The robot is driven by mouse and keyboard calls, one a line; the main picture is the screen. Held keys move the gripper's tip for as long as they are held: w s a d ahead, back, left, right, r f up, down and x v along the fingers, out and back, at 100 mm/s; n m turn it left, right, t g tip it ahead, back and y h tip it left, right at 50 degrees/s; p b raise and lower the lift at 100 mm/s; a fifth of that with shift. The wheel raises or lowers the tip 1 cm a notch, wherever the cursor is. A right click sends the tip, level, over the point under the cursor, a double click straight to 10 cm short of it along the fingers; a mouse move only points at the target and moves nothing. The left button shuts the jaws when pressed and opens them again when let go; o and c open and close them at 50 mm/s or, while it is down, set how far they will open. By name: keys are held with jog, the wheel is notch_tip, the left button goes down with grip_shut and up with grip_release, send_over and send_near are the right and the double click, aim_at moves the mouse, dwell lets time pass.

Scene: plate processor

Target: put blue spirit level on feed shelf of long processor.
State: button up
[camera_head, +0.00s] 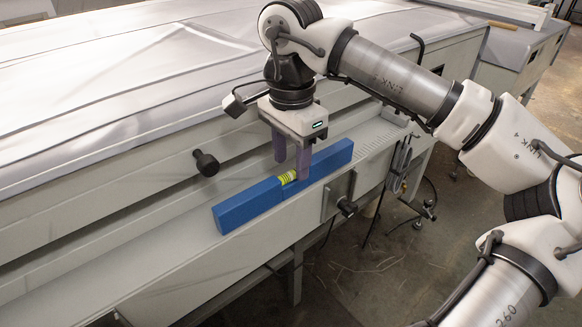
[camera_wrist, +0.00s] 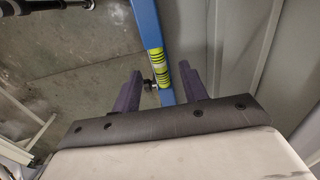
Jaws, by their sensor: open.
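The blue spirit level (camera_head: 248,205) lies lengthwise along the front of the long processor's feed shelf (camera_head: 372,134), with its yellow vial near the middle. It looks level and seems to rest on the shelf near the front edge, though its underside is hidden. My gripper (camera_head: 291,163) is over the middle of the level, pointing down, with its purple fingers apart. In the wrist view the level (camera_wrist: 147,24) runs between the two open fingers (camera_wrist: 161,74), with a gap visible on both sides. The fingers do not appear to press on it.
The long processor (camera_head: 130,110) has a pale covered top behind the shelf. A black knob (camera_head: 206,163) sticks out left of my gripper, and another knob (camera_head: 346,208) is on the front below the level. Open concrete floor (camera_head: 400,265) lies in front.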

aim_at(291, 172)
notch_tip(291, 172, up, 9)
jog(key=shift+p, duration=0.3)
jog(key=shift+f, duration=0.1)
